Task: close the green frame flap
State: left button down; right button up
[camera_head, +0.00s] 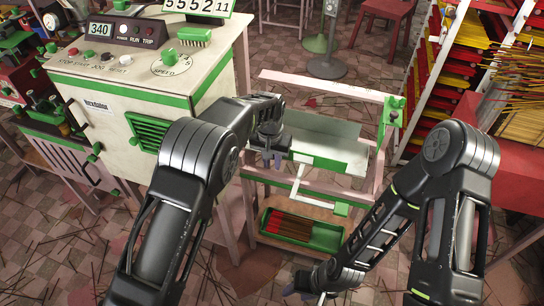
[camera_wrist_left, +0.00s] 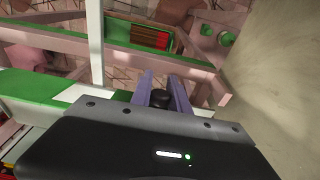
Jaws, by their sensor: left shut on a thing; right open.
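The frame (camera_head: 385,125) is a pinkish-white stand with green fittings, right of the cream cabinet. A pale grey-green panel that looks like the flap (camera_head: 325,125) slopes in its upper part, above a white ledge with green edges (camera_head: 345,157). My left gripper (camera_head: 268,158) is at the left end of this panel. In the left wrist view its two fingers (camera_wrist_left: 163,92) are shut around a small black knob (camera_wrist_left: 161,98). What the knob joins to is hidden. My right gripper (camera_head: 318,285) is low, in front of the frame and apart from it; its fingers are barely visible.
The cream cabinet (camera_head: 110,120) with controls stands close to my left arm. A green tray (camera_head: 325,236) of red-brown sticks sits low in the frame. A rack of yellow trays (camera_head: 460,60) and a red table (camera_head: 515,165) stand at right. Loose sticks litter the floor.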

pick_arm(q)
jog(key=shift+w+r+g, duration=0.15)
jog(key=shift+g, duration=0.65)
jog(key=shift+r+y+p, duration=0.1)
jog(key=shift+y+p, duration=0.2)
jog(key=c, duration=1.3)
grip_release()
jog(key=shift+o, duration=0.2)
jog(key=shift+w+d+r, duration=0.1)
jog(key=shift+r, duration=1.85)
jog(key=shift+w+r, duration=0.1)
jog(key=shift+r, duration=1.85)
jog(key=shift+s+f, duration=0.1)
